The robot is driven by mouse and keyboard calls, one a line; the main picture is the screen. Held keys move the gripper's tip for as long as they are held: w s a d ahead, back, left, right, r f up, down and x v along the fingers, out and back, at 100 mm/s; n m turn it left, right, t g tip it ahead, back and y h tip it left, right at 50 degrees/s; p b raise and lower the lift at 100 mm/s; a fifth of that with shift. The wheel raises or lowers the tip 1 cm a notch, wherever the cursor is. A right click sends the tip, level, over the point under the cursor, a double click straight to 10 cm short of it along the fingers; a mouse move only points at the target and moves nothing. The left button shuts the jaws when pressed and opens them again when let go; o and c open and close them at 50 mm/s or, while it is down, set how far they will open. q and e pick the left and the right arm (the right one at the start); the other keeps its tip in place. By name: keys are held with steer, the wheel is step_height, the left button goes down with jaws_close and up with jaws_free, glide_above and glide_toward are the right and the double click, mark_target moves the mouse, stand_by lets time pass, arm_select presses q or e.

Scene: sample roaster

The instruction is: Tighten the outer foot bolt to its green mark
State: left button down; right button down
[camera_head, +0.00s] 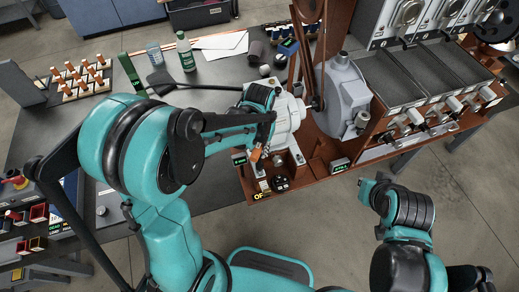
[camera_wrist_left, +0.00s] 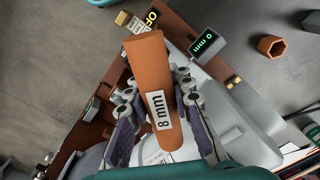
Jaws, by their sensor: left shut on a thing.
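My left gripper (camera_wrist_left: 160,108) is shut on an orange tool labelled "8 mm" (camera_wrist_left: 147,68). The tool stands up between the fingers in the left wrist view, and a bit of its orange (camera_head: 256,153) shows in the head view beside the pale motor housing (camera_head: 290,118). My arm covers most of the gripper there. A small display reading "0 mm" (camera_wrist_left: 207,43) sits close to the tool. I cannot make out the outer foot bolt or its green mark. My right gripper (camera_head: 371,188) is over the floor at the right, away from the machine; its jaws are unclear.
The brown machine base (camera_head: 318,180) carries a black knob (camera_head: 280,184) and another small display (camera_head: 340,165). A grey blower (camera_head: 343,92) and sample trays (camera_head: 432,75) are to the right. A green bottle (camera_head: 185,52) and a peg rack (camera_head: 80,80) stand on the dark bench.

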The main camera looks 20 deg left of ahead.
arm_select(q)
steer(key=shift+f+b, duration=1.45)
steer(key=shift+f, duration=0.2)
